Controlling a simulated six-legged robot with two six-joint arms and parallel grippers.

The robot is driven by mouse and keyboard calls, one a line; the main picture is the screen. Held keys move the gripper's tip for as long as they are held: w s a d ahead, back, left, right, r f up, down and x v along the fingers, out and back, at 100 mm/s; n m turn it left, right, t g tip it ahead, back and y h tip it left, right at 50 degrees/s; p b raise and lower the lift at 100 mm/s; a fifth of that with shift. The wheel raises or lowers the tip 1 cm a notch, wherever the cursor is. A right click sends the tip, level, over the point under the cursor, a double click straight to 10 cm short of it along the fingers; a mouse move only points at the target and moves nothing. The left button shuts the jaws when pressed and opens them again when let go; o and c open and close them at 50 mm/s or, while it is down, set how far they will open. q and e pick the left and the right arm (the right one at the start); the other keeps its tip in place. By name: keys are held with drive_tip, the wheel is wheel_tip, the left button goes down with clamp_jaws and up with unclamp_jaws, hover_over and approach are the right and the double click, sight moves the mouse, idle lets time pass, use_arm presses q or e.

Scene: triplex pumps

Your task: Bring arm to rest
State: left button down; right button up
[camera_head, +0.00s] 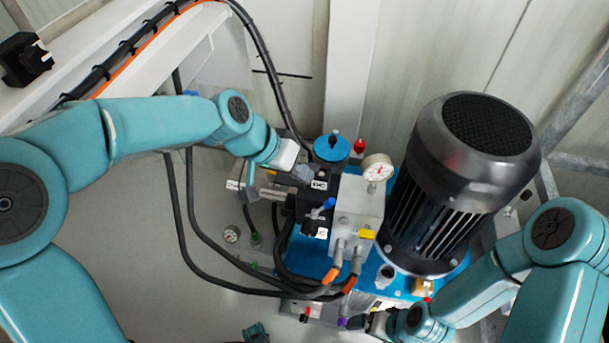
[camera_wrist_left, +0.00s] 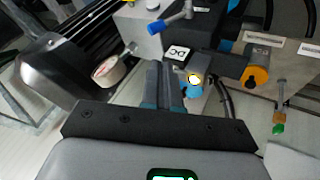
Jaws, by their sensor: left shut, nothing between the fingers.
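My left arm comes in from the left in the head view. Its gripper (camera_head: 303,173) is beside the valve block (camera_head: 308,205) of the pump unit. In the left wrist view the two fingers (camera_wrist_left: 164,78) are together with nothing between them, pointing toward the block with the "DC" label (camera_wrist_left: 177,53). I cannot tell whether the fingertips touch it. My right arm comes in from the lower right. Its gripper (camera_head: 376,322) is low at the front of the pump unit, small and partly hidden, and its jaws cannot be made out.
A large dark motor (camera_head: 450,175) stands right of the valve block. Black hoses (camera_head: 190,215) loop below my left arm. Grey floor lies at lower left.

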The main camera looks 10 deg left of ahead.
use_arm(q)
drive_tip(key=r, duration=0.2)
drive_tip(key=s+r, duration=0.1)
drive_tip(key=r+p, duration=0.1)
drive_tip(key=r, duration=0.1)
drive_tip(key=shift+s+a+r, duration=0.2)
drive_tip(key=shift+s+r, duration=0.15)
drive_tip(key=shift+s, duration=0.1)
